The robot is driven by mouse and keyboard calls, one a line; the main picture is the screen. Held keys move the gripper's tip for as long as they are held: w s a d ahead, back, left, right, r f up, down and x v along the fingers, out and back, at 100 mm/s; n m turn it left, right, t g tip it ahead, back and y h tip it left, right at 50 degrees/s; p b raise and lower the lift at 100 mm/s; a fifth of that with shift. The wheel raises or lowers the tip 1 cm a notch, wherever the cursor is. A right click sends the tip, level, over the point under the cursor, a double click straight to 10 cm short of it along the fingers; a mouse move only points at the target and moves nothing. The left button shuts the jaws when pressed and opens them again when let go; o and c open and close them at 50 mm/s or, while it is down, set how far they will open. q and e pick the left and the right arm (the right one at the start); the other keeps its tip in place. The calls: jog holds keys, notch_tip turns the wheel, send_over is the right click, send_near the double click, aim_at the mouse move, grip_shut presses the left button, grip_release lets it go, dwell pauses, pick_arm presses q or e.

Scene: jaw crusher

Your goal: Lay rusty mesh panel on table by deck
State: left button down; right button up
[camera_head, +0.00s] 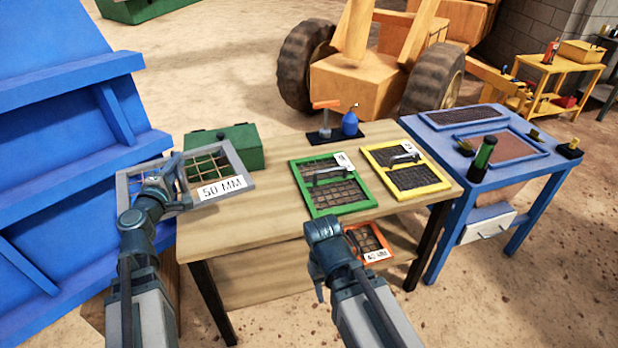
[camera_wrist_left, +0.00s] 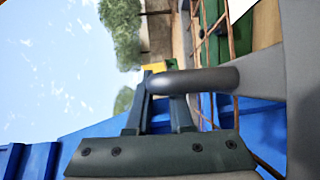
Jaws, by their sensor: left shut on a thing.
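My left gripper (camera_head: 172,190) is shut on the grey handle (camera_wrist_left: 195,80) of a grey-framed mesh panel (camera_head: 237,164) labelled 50 MM. The panel has rusty-brown wires, which also show in the left wrist view. It is held tilted over the left end of the wooden table (camera_head: 255,219); my arm hides part of it, and I cannot tell whether it touches the tabletop. The blue deck (camera_head: 454,189) stands to the right, with a dark screen and a brownish screen on top. My right gripper (camera_head: 318,290) is in front of the table, its fingers unclear.
A green-framed panel (camera_head: 331,210) and a yellow-framed panel (camera_head: 441,180) lie at the table's right. An orange-framed panel (camera_head: 384,253) is on the shelf below. A green box (camera_head: 240,147) and a blue can (camera_head: 350,124) stand behind. The tabletop's middle is bare.

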pick_arm(q)
jog(key=w+d+f+m+h+b, duration=0.2)
jog(key=w+d+f+h+b, duration=0.1)
jog(key=w+d+f+b, duration=1)
jog(key=shift+g, duration=0.4)
jog(key=f+b, duration=0.2)
jog(key=f, duration=0.1)
jog(key=a+f+b, duration=0.1)
jog(key=f+b, duration=0.2)
jog(key=f, duration=0.1)
jog(key=s+a+f+b, duration=0.1)
jog(key=f+b, duration=0.2)
jog(key=shift+s+a+f, duration=0.1)
jog(key=shift+a+f, duration=0.1)
jog(key=shift+f, duration=0.1)
jog(key=shift+f+b, duration=0.1)
jog(key=shift+b, duration=0.25)
jog(key=c, duration=0.8)
grip_release()
send_over(225, 237)
jog(key=shift+r, duration=0.25)
